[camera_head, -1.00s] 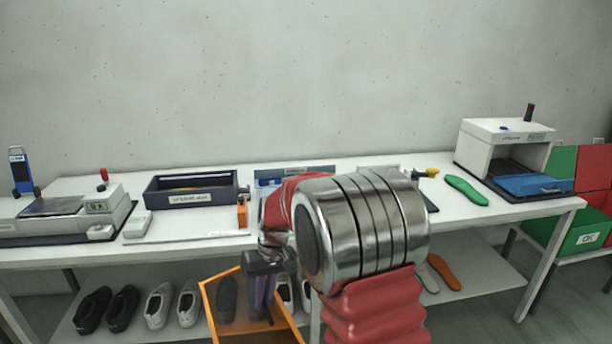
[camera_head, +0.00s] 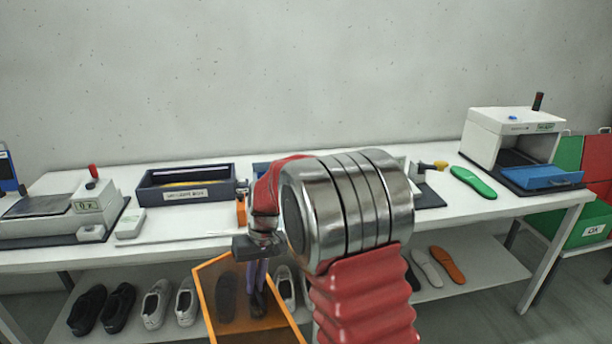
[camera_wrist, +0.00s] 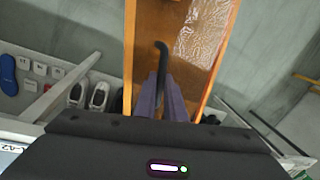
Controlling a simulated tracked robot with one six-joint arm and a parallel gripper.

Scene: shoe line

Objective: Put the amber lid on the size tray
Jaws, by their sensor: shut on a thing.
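The amber lid (camera_head: 203,290) is a see-through amber panel with an orange rim, hanging tilted in front of the bench. My gripper (camera_head: 257,292) points down at it and is shut on its dark curved handle. In the wrist view my gripper (camera_wrist: 162,85) has both fingers around the handle (camera_wrist: 161,52), with the amber lid (camera_wrist: 188,80) beyond them. I cannot tell surely which thing is the size tray. A bluish tray (camera_head: 260,168) at the middle of the bench is mostly hidden behind my arm.
On the white bench (camera_head: 330,222) stand a scale (camera_head: 95,207), a dark labelled box (camera_head: 188,196), a green insole (camera_head: 473,182) and a white machine with a blue tray (camera_head: 543,177). Several shoes (camera_head: 118,305) and an orange insole (camera_head: 447,264) lie on the lower shelf.

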